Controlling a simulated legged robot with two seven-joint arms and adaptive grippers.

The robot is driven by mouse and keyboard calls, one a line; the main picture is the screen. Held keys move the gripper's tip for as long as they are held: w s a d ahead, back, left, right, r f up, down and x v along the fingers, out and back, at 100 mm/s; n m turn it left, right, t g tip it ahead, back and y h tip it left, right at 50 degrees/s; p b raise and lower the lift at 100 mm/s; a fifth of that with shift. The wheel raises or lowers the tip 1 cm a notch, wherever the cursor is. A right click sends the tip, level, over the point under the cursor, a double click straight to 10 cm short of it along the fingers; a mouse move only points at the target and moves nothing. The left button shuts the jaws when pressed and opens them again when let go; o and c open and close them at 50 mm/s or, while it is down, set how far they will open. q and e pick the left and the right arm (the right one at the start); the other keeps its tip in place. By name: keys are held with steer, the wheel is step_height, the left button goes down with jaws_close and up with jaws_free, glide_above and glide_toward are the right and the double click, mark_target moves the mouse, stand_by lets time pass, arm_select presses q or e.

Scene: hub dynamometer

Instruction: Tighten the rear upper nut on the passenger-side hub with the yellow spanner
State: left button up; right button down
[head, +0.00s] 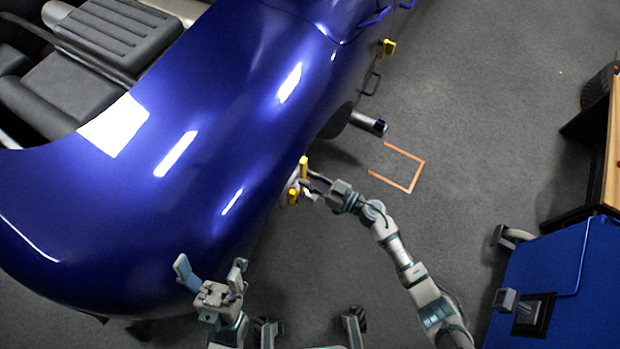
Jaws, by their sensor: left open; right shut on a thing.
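The blue car (215,135) fills the left and middle of the head view. Its passenger-side hub (285,196) is a small pale shape at the body's lower edge, mostly hidden by the bodywork and my gripper. The yellow spanner (303,166) shows as a short yellow piece at the hub, in my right gripper (310,187), which is shut on it. A second bit of yellow shows just below, at the hub. I cannot make out the rear upper nut or whether the spanner sits on it. My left gripper (211,274) is open and empty, beside the car's lower edge.
A metal pipe (368,122) sticks out from the car, near an orange outline (408,172) on the grey floor. A blue cabinet (560,270) stands at lower right. The floor between is clear.

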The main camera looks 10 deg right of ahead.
steer(key=shift+x, duration=1.4)
steer(key=shift+w+d, duration=0.2)
steer(key=shift+w, duration=0.05)
steer(key=w+m, duration=0.1)
steer(key=w+d+m, duration=0.1)
steer(key=shift+w+d+f+m, duration=0.15)
steer(key=shift+d+f+m, duration=0.15)
steer(key=shift+d, duration=0.05)
steer(key=shift+w+d+f+m+b, duration=0.15)
steer(key=shift+w+d+f+m, duration=0.3)
steer(key=shift+w+m, duration=0.2)
steer(key=shift+w+d+f+m+b, duration=0.15)
steer(key=shift+w+d+f+m, duration=0.2)
steer(key=shift+w+d+m, duration=0.25)
steer(key=shift+a, duration=0.1)
